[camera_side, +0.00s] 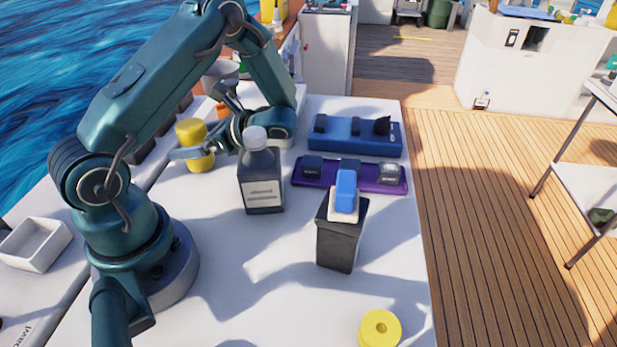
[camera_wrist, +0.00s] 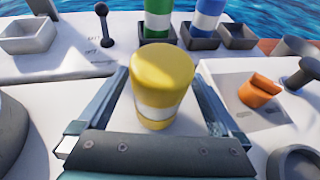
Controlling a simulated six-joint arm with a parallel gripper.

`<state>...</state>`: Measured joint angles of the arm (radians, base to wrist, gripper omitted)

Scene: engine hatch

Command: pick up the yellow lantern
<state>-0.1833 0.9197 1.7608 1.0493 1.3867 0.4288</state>
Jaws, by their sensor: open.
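The yellow lantern is a yellow cylinder with a pale band, and in the side view it (camera_side: 195,143) stands upright on the white surface. In the wrist view the lantern (camera_wrist: 163,82) stands between the two fingers of my gripper (camera_wrist: 165,108). In the side view my gripper (camera_side: 192,152) is low beside the lantern, with one finger in front of it. The jaws are open, with a gap visible on each side of the lantern in the wrist view. The lower part of the lantern is partly hidden by the gripper.
A dark bottle (camera_side: 261,180) stands close to the right of my gripper. A black stand with a blue-topped block (camera_side: 345,195), a purple tray (camera_side: 325,177) and a blue tray (camera_side: 355,145) are farther right. An orange piece (camera_wrist: 260,90) is right of the lantern. Green and blue striped cylinders stand behind.

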